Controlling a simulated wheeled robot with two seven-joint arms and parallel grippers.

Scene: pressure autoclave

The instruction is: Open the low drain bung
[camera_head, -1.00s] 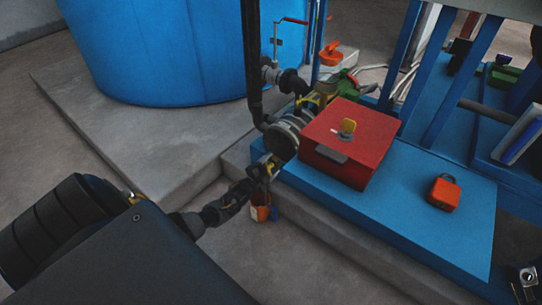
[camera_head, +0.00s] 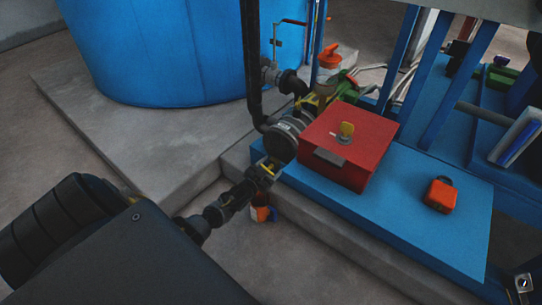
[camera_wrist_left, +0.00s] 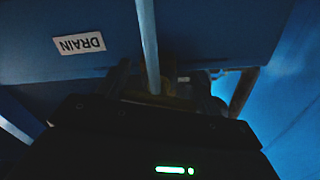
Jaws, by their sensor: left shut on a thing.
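My left gripper (camera_head: 266,168) is at the near left edge of the blue skid, below the round grey pump or flange (camera_head: 284,139). It is shut on a small yellowish part, apparently the drain bung (camera_wrist_left: 165,100), seen between the fingers in the left wrist view. That view is dark, and the gripper body hides most of the bung. A white DRAIN label (camera_wrist_left: 79,44) appears upside down on the blue surface beside it. My right gripper is not in view.
A red box (camera_head: 348,142) with a yellow knob stands on the blue skid (camera_head: 400,225). An orange padlock (camera_head: 441,194) lies to its right. A black vertical pipe (camera_head: 252,70) rises behind the gripper. A blue tank (camera_head: 165,50) stands at the back.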

